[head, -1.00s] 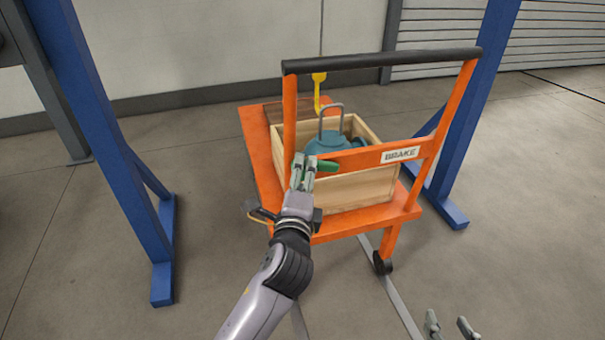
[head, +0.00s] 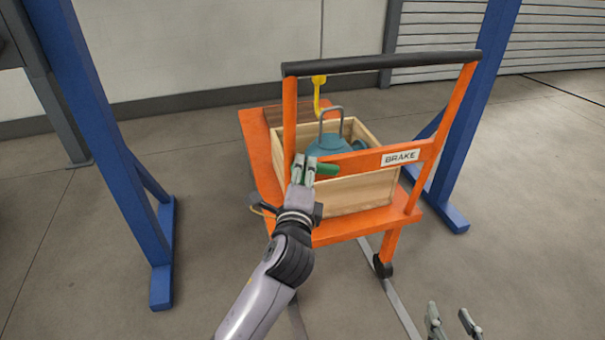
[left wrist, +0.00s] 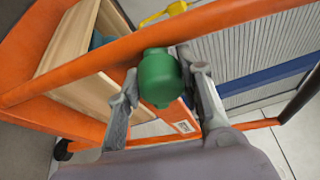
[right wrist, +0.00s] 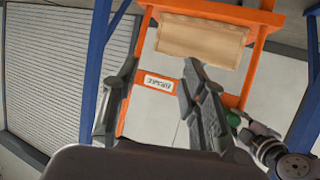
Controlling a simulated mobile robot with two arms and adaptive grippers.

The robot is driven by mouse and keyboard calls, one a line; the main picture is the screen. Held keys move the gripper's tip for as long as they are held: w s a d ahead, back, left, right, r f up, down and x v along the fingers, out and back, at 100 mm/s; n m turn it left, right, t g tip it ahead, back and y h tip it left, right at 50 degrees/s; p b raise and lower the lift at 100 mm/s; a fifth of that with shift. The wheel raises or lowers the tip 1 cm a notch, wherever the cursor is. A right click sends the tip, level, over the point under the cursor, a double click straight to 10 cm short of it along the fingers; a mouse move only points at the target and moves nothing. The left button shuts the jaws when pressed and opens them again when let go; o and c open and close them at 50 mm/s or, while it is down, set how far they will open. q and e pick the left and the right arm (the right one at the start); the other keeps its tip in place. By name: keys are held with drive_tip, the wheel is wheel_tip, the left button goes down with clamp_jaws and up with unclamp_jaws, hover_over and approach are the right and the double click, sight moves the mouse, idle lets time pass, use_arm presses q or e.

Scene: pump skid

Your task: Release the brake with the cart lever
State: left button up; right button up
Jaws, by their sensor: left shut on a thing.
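The cart lever shows as a green handle (head: 327,169) beside the left post of the orange cart (head: 432,220), level with the crossbar that bears a BRAKE label (head: 401,157). In the left wrist view its rounded green end (left wrist: 158,78) sits between the finger pads. My left gripper (head: 302,169) is shut on the lever; its fingers hide part of the handle and its mount in the head view. My right gripper (head: 452,319) is low at the front right, empty, with its fingers apart; they also show apart in the right wrist view (right wrist: 155,85).
A wooden crate (head: 365,190) on the cart holds a teal pump (head: 330,146) with a metal loop. A yellow hook (head: 319,92) hangs above it. Blue frame legs (head: 110,150) stand either side. The cart's black push bar (head: 380,61) is on top. Floor at front left is clear.

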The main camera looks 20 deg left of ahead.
use_arm(q)
clamp_jaws()
idle(0.3)
